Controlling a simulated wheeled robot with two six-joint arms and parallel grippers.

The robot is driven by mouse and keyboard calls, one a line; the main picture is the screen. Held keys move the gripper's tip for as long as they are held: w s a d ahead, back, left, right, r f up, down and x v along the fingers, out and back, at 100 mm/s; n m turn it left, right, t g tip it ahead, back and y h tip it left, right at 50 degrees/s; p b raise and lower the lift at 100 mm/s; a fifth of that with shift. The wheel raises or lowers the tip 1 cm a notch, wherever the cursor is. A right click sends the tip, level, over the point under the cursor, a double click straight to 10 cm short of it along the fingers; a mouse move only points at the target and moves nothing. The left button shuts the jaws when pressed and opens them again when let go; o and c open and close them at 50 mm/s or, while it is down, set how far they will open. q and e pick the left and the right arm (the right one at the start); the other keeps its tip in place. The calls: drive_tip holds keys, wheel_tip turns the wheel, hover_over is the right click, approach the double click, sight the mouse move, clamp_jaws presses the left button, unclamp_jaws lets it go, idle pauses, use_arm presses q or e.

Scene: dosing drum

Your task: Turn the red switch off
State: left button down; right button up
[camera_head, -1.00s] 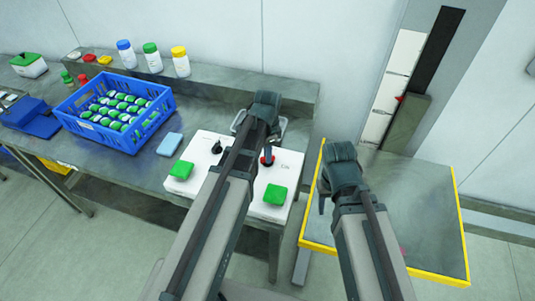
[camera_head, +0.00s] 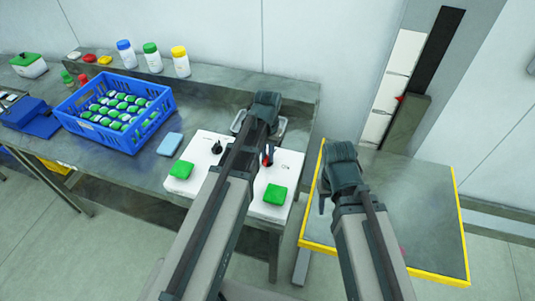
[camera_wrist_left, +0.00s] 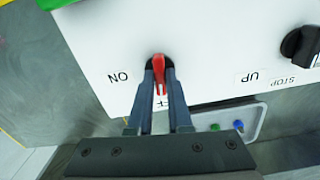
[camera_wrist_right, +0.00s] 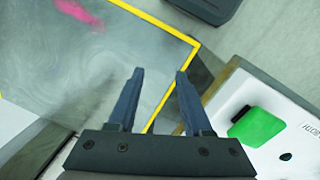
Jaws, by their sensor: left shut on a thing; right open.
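The red switch (camera_head: 270,157) is on the white control box (camera_head: 205,145). My left gripper (camera_wrist_left: 160,70) is shut on the handle, one finger on each side. In the head view its fingertips (camera_head: 268,150) are at the switch. My right gripper (camera_wrist_right: 160,74) is open and empty. It also shows in the head view (camera_head: 322,195), right of the box.
A black knob (camera_head: 217,147) and green buttons (camera_head: 277,194) are on the same box. A blue crate (camera_head: 115,110) with several green-capped bottles stands at the left. A yellow-edged platform (camera_head: 440,215) lies at the right, under my right arm.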

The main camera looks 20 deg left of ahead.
sight(267, 157)
use_arm(q)
drive_tip(key=shift+s+n, duration=0.1)
drive_tip(key=shift+n, duration=0.5)
drive_tip(key=c, duration=0.8)
unclamp_jaws()
drive_tip(key=shift+c, duration=0.2)
wheel_tip(267, 157, up, 14)
drive_tip(key=p, duration=1.4)
drive_tip(key=shift+f, duration=0.15)
